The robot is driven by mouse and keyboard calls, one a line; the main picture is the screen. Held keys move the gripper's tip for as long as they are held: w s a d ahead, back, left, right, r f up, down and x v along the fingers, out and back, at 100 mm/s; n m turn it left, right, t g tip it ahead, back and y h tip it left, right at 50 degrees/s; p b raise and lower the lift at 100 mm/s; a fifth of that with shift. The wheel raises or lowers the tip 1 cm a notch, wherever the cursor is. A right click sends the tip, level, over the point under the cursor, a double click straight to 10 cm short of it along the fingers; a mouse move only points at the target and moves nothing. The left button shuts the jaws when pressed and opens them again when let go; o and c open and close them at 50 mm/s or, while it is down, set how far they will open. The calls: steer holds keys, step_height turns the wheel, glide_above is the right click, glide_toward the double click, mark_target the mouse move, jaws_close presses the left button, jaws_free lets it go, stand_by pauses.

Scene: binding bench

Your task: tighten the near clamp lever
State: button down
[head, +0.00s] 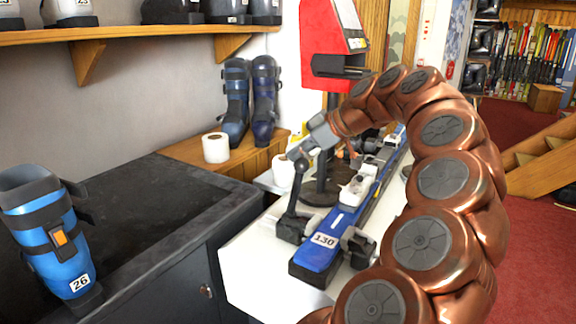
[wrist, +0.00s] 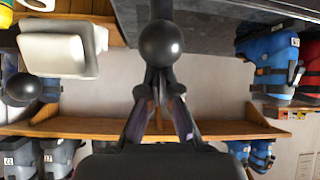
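The blue ski (head: 318,254), labelled 130, lies clamped along the white bench. The near clamp (head: 291,227) stands at the left of its near end, and its dark lever (head: 294,195) rises to a ball knob. The knob (wrist: 161,43) shows large in the wrist view, with the lever shaft running up behind it. My gripper (head: 297,153) is at the lever's top; in the wrist view its fingers (wrist: 160,78) converge to a narrow V just below the knob. They look shut, with nothing clearly between them. Whether the tips touch the knob is hidden.
A second ball knob (wrist: 21,87) shows at the left of the wrist view. A red machine (head: 325,45) stands behind the bench. White rolls (head: 215,147) sit nearby. A blue boot (head: 55,235) stands on the dark counter (head: 150,215), which is otherwise mostly clear.

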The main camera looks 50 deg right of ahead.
steer(key=shift+s+f+t+b, duration=0.25)
steer(key=shift+s+t+b, duration=0.25)
steer(key=shift+s+b, duration=0.35)
steer(key=shift+r, duration=0.1)
steer(key=w+r, duration=0.3)
steer(key=a+v, duration=0.1)
steer(key=v, duration=0.8)
steer(key=shift+s, duration=0.15)
steer(key=shift+d, duration=0.1)
stand_by(1.1)
